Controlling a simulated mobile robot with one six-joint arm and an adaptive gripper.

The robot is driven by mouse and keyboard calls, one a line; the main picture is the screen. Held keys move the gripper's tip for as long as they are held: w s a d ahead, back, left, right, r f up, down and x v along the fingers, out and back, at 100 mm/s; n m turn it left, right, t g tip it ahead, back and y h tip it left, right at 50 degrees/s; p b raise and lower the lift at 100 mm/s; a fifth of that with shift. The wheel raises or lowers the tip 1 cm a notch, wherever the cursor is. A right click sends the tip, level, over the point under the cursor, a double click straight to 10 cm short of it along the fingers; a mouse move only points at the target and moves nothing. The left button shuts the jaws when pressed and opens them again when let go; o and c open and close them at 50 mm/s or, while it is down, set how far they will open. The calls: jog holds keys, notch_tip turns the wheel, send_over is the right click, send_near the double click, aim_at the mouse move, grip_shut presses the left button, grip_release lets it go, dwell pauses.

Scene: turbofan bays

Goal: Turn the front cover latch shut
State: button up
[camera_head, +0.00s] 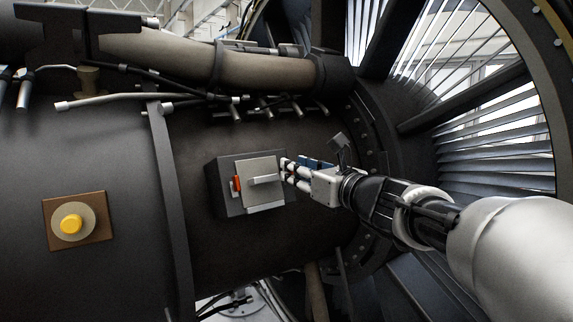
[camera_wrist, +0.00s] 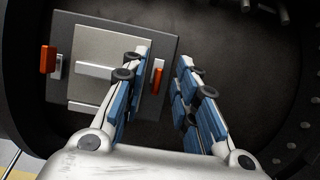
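A dark box with a light grey square cover (camera_head: 258,166) is on the engine casing; the cover also shows in the wrist view (camera_wrist: 112,44). A grey bar handle crosses the cover. One orange latch (camera_wrist: 48,59) is at the cover's left edge, also in the head view (camera_head: 237,184). A second orange latch (camera_wrist: 157,76) is at the right edge, upright and slightly tilted. My gripper (camera_wrist: 164,54) is open, its fingers on either side of this right latch, the left finger over the cover's edge. Contact cannot be told. In the head view my gripper (camera_head: 286,170) hides the right latch.
A yellow round button (camera_head: 71,224) on a brown plate is on the casing at left. A thick pipe (camera_head: 220,58) and several hoses run above the box. Fan vanes (camera_head: 490,140) stand at right. The casing below the box is clear.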

jog(key=shift+w+a, duration=0.35)
jog(key=shift+w, duration=0.2)
jog(key=shift+s+d+r, duration=0.15)
jog(key=shift+s+d, duration=0.15)
jog(key=shift+s, duration=0.25)
jog(key=shift+c, duration=0.6)
jog(key=shift+w+a, duration=0.15)
jog(key=shift+w, duration=0.1)
jog(key=c, duration=0.4)
grip_shut()
